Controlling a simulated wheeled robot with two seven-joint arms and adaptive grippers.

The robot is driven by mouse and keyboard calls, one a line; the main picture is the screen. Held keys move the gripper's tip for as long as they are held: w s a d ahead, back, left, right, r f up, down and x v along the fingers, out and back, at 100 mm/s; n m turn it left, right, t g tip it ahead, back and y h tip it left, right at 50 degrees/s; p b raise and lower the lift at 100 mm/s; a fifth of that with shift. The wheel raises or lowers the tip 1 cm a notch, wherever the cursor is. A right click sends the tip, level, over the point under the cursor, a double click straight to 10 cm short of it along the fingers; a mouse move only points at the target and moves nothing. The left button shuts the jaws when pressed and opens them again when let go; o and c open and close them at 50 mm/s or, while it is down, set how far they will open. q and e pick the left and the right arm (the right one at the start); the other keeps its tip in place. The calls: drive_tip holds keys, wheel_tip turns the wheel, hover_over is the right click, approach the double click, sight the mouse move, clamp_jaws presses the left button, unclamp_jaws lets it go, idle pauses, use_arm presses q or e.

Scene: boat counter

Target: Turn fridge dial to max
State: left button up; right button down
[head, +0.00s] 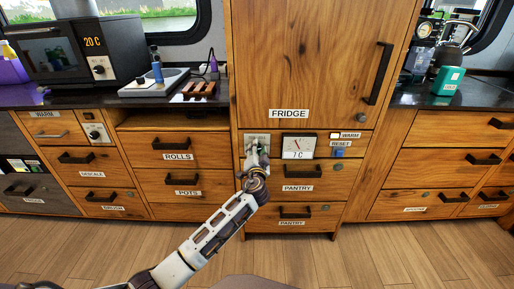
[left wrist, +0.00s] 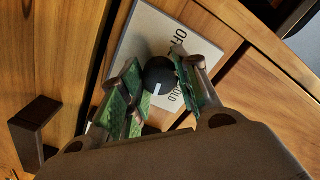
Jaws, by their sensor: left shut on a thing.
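The fridge dial (left wrist: 160,74) is a round black knob with a short white mark on it. It sits on a pale plate (left wrist: 150,32) with partly hidden lettering in which "OF" and "OLD" show. In the head view the plate (head: 252,137) is below the fridge door (head: 310,60), and the knob is hidden by my gripper. My left gripper (head: 257,148) is shut on the dial, its green-padded fingers (left wrist: 157,92) on either side of the knob. The gauge (head: 298,146) right of the dial reads 7 C. My right gripper is not in view.
A WARM indicator (head: 335,135) and a blue RESET button (head: 338,153) are right of the gauge. Drawer handles (head: 303,172) stick out just below the dial panel. Another handle (left wrist: 36,125) is near the gripper in the wrist view. The wooden floor (head: 350,255) in front is clear.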

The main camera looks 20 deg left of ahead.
use_arm(q)
drive_tip(key=shift+m+p, duration=0.6)
drive_tip(key=shift+m, duration=0.6)
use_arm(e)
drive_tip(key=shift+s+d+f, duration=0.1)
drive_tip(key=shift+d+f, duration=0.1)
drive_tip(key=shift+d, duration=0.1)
use_arm(q)
drive_tip(key=shift+f, duration=0.1)
drive_tip(key=o, duration=1.1)
drive_tip(key=shift+c, duration=0.2)
drive_tip(key=shift+s, duration=0.2)
drive_tip(key=v, duration=1.1)
drive_tip(key=shift+s, duration=0.3)
